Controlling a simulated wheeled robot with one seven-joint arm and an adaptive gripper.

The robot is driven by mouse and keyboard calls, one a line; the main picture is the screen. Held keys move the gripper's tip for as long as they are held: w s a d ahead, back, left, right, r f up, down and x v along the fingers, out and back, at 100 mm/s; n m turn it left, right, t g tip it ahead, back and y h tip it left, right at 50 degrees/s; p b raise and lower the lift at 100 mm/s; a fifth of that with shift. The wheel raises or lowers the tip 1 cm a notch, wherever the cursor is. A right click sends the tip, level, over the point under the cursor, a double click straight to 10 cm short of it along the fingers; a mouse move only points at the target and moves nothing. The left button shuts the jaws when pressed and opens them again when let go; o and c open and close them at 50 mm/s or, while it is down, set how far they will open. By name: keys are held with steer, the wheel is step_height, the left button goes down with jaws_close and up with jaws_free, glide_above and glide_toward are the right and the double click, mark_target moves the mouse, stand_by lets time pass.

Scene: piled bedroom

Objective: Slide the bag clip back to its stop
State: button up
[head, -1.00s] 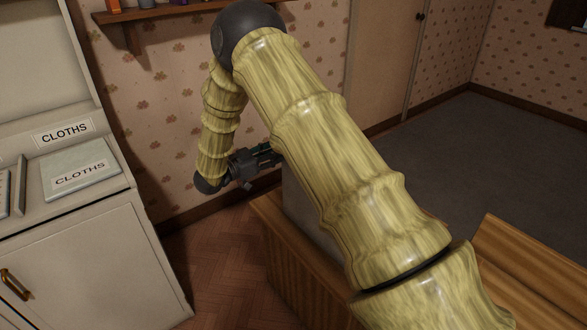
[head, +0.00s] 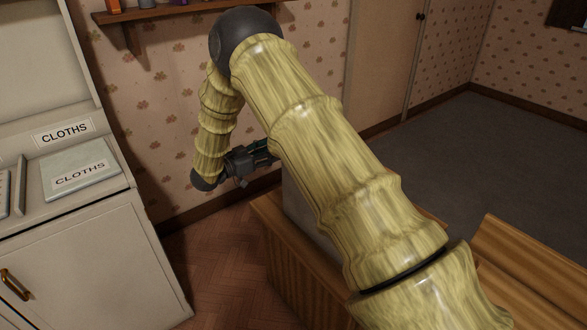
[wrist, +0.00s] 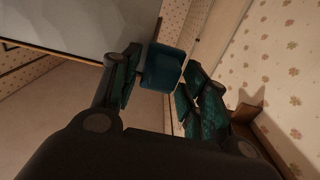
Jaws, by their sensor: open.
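A dark blue-teal block, which looks like the bag clip (wrist: 164,68), sits at the edge of a pale grey panel (wrist: 85,18) in the wrist view. My gripper (wrist: 160,78) is open, with one teal-padded finger on each side of the block. A gap shows on the right side; whether the left finger touches it I cannot tell. In the head view my gripper (head: 262,155) is beside the top of a grey upright thing (head: 300,205), partly behind my arm. The clip cannot be made out there, and its stop is not clear in either view.
The grey thing stands on wooden furniture (head: 285,265). A white cabinet (head: 90,265) with a "CLOTHS" label and a folded cloth (head: 80,172) is at left. A shelf (head: 165,12) hangs on the papered wall. Open floor (head: 225,255) lies between cabinet and wood.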

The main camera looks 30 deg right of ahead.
steer(key=a, duration=0.6)
steer(key=shift+s+a+p, duration=0.25)
steer(key=shift+a+p, duration=0.1)
stand_by(0.4)
stand_by(0.3)
steer(key=s+a+f+n+t+y+p, duration=0.2)
steer(key=s+f+n+t+y, duration=0.2)
steer(key=s+f+n+y, duration=0.55)
steer(key=s+a+f+n+t+y+p, duration=0.25)
steer(key=s+f, duration=0.35)
steer(key=f, duration=0.9)
steer(key=s+a+f+n+g+y, duration=0.1)
steer(key=s+a+g+y, duration=0.1)
steer(key=s, duration=0.9)
steer(key=s+a+f+n+g+y+p, duration=0.1)
steer(key=s+a+n+g+y, duration=0.1)
steer(key=s, duration=1)
steer(key=s+a+f+n+g+y+p, duration=0.1)
steer(key=s+a+g+y, duration=0.1)
steer(key=s, duration=1)
steer(key=shift+s+a+f+n+g, duration=0.15)
steer(key=shift+a+f+n+g, duration=0.25)
steer(key=shift+a+g, duration=0.5)
